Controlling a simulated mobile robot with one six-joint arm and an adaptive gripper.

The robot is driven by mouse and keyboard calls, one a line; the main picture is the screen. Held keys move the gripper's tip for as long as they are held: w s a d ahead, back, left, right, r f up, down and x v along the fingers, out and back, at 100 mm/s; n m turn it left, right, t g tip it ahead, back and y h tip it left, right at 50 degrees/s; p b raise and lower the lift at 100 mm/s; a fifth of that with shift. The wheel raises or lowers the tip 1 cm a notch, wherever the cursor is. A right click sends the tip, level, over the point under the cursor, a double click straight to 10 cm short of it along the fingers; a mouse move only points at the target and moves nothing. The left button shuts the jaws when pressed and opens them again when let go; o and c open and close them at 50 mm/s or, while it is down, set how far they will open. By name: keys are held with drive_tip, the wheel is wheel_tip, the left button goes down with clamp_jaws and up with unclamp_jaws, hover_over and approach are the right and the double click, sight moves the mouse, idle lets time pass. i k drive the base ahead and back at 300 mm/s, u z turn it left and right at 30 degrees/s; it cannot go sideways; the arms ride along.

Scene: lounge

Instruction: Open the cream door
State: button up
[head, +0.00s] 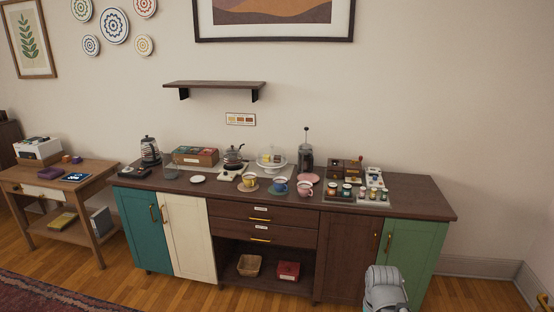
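The cream door (190,238) is on the left part of the long dark wood sideboard (425,192), between the teal door and the drawers. It looks closed, flush with the cabinet front. Its brass upright handle (163,214) is near its upper left edge. A grey part of my arm shows at the bottom right, in front of the dark wood door and the green door, well to the right of the cream door. My gripper's fingers are not in view. What is behind the cream door is hidden.
The teal door (139,229) is directly left of the cream door, its handle close by. Cups, a kettle (150,150) and other coffee things stand on top. A low wooden table (98,184) stands to the left. The wood floor before the cream door looks clear.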

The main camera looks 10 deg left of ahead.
sight(185, 220)
drive_tip(key=i, duration=1.85)
drive_tip(key=u, duration=2.6)
